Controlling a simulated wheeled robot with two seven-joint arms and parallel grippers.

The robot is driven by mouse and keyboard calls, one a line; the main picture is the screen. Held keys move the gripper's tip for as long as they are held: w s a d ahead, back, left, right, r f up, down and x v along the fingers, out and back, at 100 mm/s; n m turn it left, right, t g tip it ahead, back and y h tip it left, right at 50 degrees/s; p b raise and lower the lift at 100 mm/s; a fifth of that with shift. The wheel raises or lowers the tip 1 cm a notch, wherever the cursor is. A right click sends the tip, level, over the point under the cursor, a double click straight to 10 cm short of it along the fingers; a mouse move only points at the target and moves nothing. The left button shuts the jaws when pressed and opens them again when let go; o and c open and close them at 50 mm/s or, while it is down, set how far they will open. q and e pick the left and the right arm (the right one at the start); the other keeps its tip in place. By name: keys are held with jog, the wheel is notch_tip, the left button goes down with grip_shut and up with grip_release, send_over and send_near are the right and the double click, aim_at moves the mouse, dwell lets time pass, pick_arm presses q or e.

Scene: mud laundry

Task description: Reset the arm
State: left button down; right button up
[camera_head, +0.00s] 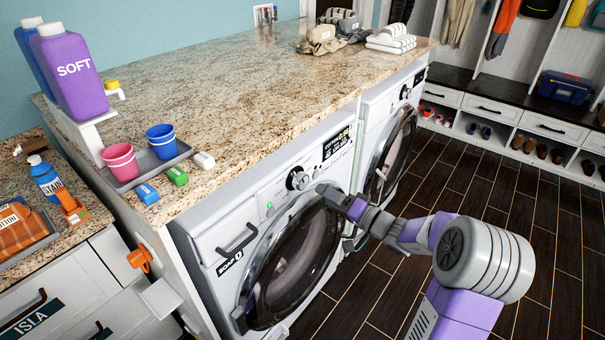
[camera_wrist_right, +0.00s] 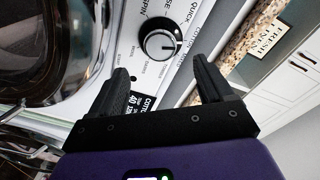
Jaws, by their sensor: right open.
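My right arm comes in from the lower right in the head view, with its purple and grey links over the dark floor. My right gripper (camera_head: 328,190) is at the front of the near washing machine (camera_head: 208,222), by the upper right edge of its round door (camera_head: 300,262). In the right wrist view the gripper (camera_wrist_right: 163,76) is open, with two black fingers apart and nothing between them. The control dial (camera_wrist_right: 160,45) shows beyond the fingers. I cannot tell whether the gripper touches the machine. My left gripper is not in view.
A second machine (camera_head: 392,150) stands beyond the first under a granite counter (camera_head: 240,85). A purple SOFT bottle (camera_head: 72,72), a pink cup (camera_head: 121,162) and a blue cup (camera_head: 162,141) are at the counter's left. Dark floor (camera_head: 455,175) is clear at right.

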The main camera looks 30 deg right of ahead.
jog(key=s+a+f+g+y+p, duration=0.1)
jog(key=s+a+f+g, duration=0.1)
jog(key=a+f+g, duration=0.45)
jog(key=s+a+f+g+y+p, duration=0.1)
jog(key=s+a+f+g+p, duration=0.15)
jog(key=a+f, duration=0.6)
jog(key=s+a+f+n+g+h+p, duration=0.2)
jog(key=s+a+f, duration=0.4)
jog(key=s, duration=0.3)
jog(key=s+a+f+n+g+h+p, duration=0.1)
jog(key=s+a+f+n+g+p, duration=0.2)
jog(key=s+f, duration=0.6)
jog(key=shift+a+g+h, duration=0.4)
jog(key=shift+a+g, duration=0.8)
jog(key=shift+a, duration=0.7)
jog(key=shift+s, duration=0.1)
